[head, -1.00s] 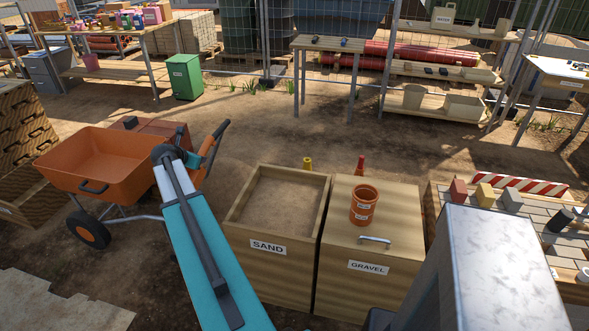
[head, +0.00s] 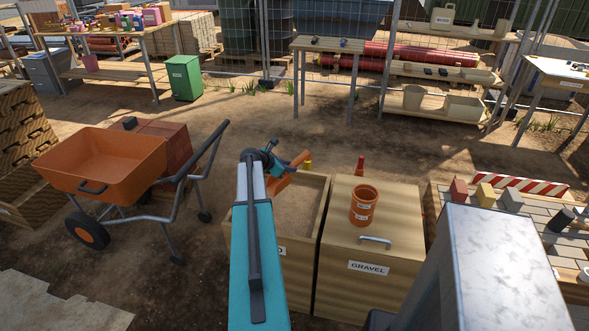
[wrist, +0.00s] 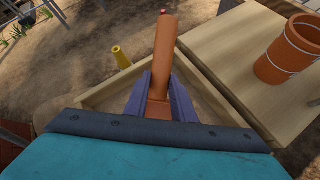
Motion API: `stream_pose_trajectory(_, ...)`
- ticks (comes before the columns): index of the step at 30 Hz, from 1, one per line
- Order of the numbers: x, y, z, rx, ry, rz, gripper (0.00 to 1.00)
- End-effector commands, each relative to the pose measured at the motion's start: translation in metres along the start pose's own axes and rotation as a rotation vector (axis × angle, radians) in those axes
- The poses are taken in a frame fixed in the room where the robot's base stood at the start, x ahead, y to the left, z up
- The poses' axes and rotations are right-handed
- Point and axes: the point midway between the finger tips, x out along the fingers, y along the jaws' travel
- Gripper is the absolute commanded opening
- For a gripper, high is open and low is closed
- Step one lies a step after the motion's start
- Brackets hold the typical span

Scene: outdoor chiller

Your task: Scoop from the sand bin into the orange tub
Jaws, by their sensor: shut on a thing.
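My gripper (head: 291,164) is shut on an orange scoop (head: 281,184), over the back left part of the sand bin in the head view. In the wrist view my gripper's purple fingers (wrist: 160,98) clasp the scoop (wrist: 165,50), which points up the picture. Whether it holds sand is hidden. The open wooden sand bin (head: 300,268) has pale sand (head: 307,212) in it; my arm covers its left side and part of its label. The orange tub (head: 363,207) stands upright on the closed gravel bin, right of the sand bin; it also shows in the wrist view (wrist: 288,52).
The gravel bin (head: 388,225) has a flat lid with a metal handle (head: 375,240). A yellow object (wrist: 121,57) and a red one (head: 360,165) stand behind the bins. An orange wheelbarrow (head: 100,160) is at left, a paver-topped stand (head: 520,220) at right.

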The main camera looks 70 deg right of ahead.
Motion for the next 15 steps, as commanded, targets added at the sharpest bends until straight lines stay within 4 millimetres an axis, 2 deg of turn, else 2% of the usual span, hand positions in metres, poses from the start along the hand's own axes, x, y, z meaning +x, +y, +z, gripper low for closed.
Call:
stream_pose_trajectory(1,0.008,-0.006,0.004,0.009,-0.004,-0.013,0.0)
stream_pose_trajectory(5,0.017,-0.016,0.009,0.022,-0.01,-0.029,0.0)
stream_pose_trajectory(15,0.018,-0.017,0.01,0.025,-0.01,-0.031,0.0)
